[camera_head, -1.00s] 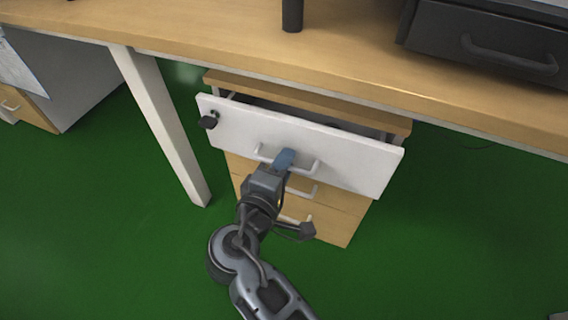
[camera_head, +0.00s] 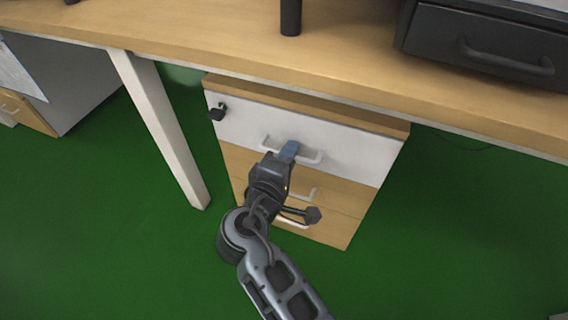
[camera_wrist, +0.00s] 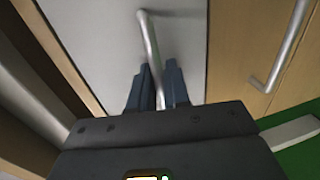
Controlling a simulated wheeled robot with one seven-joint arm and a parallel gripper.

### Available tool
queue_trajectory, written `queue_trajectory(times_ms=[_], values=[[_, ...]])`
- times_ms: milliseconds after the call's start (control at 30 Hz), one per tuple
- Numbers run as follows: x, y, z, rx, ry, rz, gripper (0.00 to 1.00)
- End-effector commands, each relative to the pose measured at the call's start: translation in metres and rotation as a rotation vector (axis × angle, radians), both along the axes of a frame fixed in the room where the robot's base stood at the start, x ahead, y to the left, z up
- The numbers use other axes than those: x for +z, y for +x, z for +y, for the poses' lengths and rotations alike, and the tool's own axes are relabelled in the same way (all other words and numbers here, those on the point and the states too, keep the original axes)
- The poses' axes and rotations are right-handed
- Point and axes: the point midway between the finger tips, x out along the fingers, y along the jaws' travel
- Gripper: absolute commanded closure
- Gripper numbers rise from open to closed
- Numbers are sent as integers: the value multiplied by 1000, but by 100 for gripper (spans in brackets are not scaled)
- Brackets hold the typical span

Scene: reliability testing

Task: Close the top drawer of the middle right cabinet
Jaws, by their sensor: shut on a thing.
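The cabinet (camera_head: 300,222) under the desk has a white top drawer (camera_head: 350,152) above wooden drawers. The top drawer's front now sits close against the cabinet, and no open gap shows above it in the head view. Its handle (camera_head: 312,160) is a pale bar. My gripper (camera_head: 287,150) is shut on this handle near its middle. In the wrist view, the blue fingers of my gripper (camera_wrist: 155,88) stand on both sides of the handle (camera_wrist: 150,42), in front of the white drawer face (camera_wrist: 100,40).
The desk top (camera_head: 200,40) overhangs the cabinet, with a white desk leg (camera_head: 160,130) to its left. A second drawer handle (camera_wrist: 283,45) is near my gripper. Green floor (camera_head: 100,240) is free in front.

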Motion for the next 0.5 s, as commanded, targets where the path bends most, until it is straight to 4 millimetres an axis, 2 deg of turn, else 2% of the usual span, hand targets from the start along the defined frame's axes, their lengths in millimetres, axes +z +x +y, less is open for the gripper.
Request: queue_trajectory(times_ms=[100, 333, 367, 500], values=[[-1, 7, -2, 2, 0, 1, 100], [0, 8, -3, 2, 1, 0, 100], [0, 8, -3, 2, 1, 0, 82], [0, 8, -3, 1, 1, -1, 72]])
